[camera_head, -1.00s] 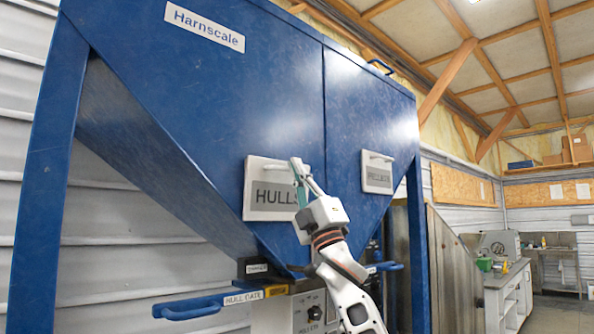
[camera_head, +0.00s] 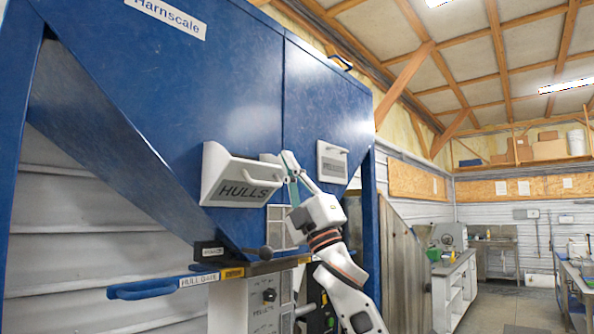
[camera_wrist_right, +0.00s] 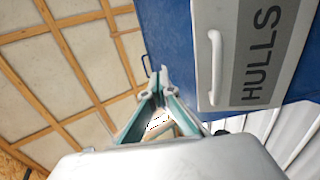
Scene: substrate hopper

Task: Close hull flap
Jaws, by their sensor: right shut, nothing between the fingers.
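The hull flap (camera_head: 240,178) is a white panel with a grey HULLS label on the blue hopper's front. It is tilted open, its top edge leaning outward and its left side cheek showing. Its bar handle (camera_wrist_right: 215,67) shows in the right wrist view. My right gripper (camera_head: 287,162) is at the flap's upper right corner in the head view, fingers shut and empty. In the right wrist view, the fingertips (camera_wrist_right: 158,78) are beside the flap, apart from the handle. In the head view the fingers partly cover the handle's right end. My left gripper is not in view.
The pellets flap (camera_head: 332,162) sits flat on the hopper (camera_head: 240,80) to the right.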

